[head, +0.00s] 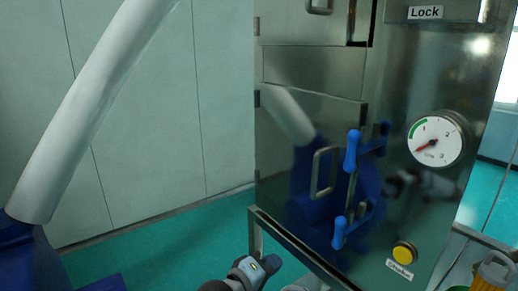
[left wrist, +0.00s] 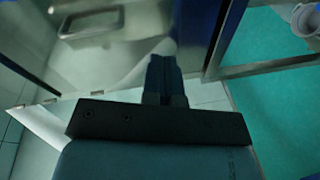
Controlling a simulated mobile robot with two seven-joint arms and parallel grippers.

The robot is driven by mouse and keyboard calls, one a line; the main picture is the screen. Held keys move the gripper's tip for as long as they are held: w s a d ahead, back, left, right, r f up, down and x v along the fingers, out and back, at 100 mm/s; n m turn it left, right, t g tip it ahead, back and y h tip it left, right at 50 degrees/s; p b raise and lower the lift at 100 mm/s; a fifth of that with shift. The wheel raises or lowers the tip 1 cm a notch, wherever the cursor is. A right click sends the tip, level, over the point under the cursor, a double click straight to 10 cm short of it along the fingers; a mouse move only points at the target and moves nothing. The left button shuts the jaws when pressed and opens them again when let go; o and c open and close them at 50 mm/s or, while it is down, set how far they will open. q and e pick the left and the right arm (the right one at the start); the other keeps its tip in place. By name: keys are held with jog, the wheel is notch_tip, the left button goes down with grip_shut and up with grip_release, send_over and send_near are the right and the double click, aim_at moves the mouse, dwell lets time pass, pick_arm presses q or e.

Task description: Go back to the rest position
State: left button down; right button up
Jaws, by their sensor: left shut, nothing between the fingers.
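My left gripper (left wrist: 164,75) shows in the left wrist view, with its dark fingers together and nothing between them. It is in front of the steel cabinet's lower part and touches nothing that I can make out. In the head view, a grey and blue part of my arm is low in the middle, below the cabinet, and the fingers there are hard to tell. My right gripper cannot be made out in either view.
The steel cabinet (head: 310,75) stands at centre right with a door handle (head: 323,173), blue-knobbed latches (head: 352,150), a pressure gauge (head: 436,138) and a yellow button (head: 404,253). A metal frame (head: 290,243) runs below it. Green floor (head: 165,245) is clear at left.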

pick_arm(q)
jog(key=s+a+f+m+y, duration=0.2)
jog(key=s+a+f+y, duration=0.1)
jog(key=s+a+f, duration=0.5)
jog(key=s+a+f+m+y, duration=0.1)
jog(key=s+a+f+y, duration=0.4)
jog(key=f, duration=0.6)
jog(key=s+a+f+m+y, duration=0.1)
jog(key=s+a+f+m, duration=0.4)
jog(key=s+a, duration=0.6)
notch_tip(320, 180, down, 3)
jog(key=s, duration=0.2)
jog(key=shift+s+a+r, duration=0.15)
jog(key=shift+s+a, duration=0.2)
jog(key=shift+s, duration=0.05)
